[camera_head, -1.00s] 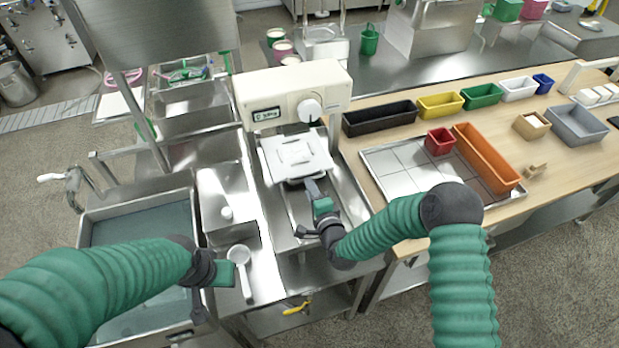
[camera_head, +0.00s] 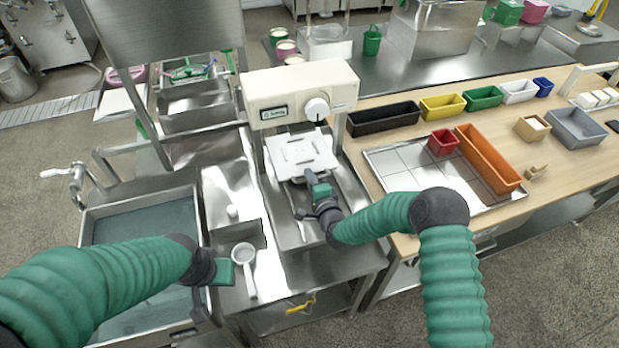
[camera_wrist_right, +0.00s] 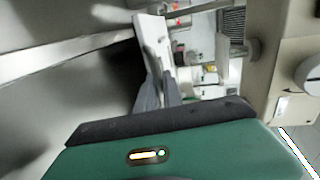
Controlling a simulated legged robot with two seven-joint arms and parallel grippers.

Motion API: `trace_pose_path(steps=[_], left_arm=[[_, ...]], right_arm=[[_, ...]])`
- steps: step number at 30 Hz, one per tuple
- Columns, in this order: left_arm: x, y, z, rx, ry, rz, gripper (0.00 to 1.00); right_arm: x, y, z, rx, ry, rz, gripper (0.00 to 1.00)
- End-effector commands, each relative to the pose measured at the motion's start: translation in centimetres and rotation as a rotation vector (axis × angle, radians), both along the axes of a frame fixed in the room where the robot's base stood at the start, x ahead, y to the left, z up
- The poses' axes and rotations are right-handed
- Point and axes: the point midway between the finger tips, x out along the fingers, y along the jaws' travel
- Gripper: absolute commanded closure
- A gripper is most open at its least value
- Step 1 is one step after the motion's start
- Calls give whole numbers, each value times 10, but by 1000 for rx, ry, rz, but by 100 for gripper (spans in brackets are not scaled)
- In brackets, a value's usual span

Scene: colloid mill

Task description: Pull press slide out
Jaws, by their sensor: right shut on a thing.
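The press slide (camera_head: 302,152) is a white square plate under the cream press head (camera_head: 300,95). It lies level, with its front part sticking out toward me. My right gripper (camera_head: 309,174) is at the slide's front edge and is shut on its handle, which the fingers mostly hide. In the right wrist view, the dark fingers (camera_wrist_right: 158,88) reach the edge of the white slide (camera_wrist_right: 152,38). My left gripper (camera_head: 228,272) hangs over the steel counter at the left, apart from the press; its fingers are not clear.
A white scoop (camera_head: 243,256) lies beside my left gripper. A sink (camera_head: 135,215) is at the left. A steel tray (camera_head: 400,172) with red (camera_head: 443,142) and orange (camera_head: 487,160) bins stands right of the press. The steel surface before the slide is clear.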

Motion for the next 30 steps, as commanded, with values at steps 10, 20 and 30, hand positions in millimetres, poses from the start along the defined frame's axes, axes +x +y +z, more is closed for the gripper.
trace_pose_path(steps=[10, 20, 30], left_arm=[[0, -1, 0, 0, 0, -2, 64], [0, 0, 0, 0, 0, -1, 64], [0, -1, 0, 0, 0, -1, 64]], right_arm=[[1, -5, -1, -5, 0, -9, 100], [2, -8, -1, -5, 0, -11, 100], [2, -9, -1, -5, -1, -14, 100]])
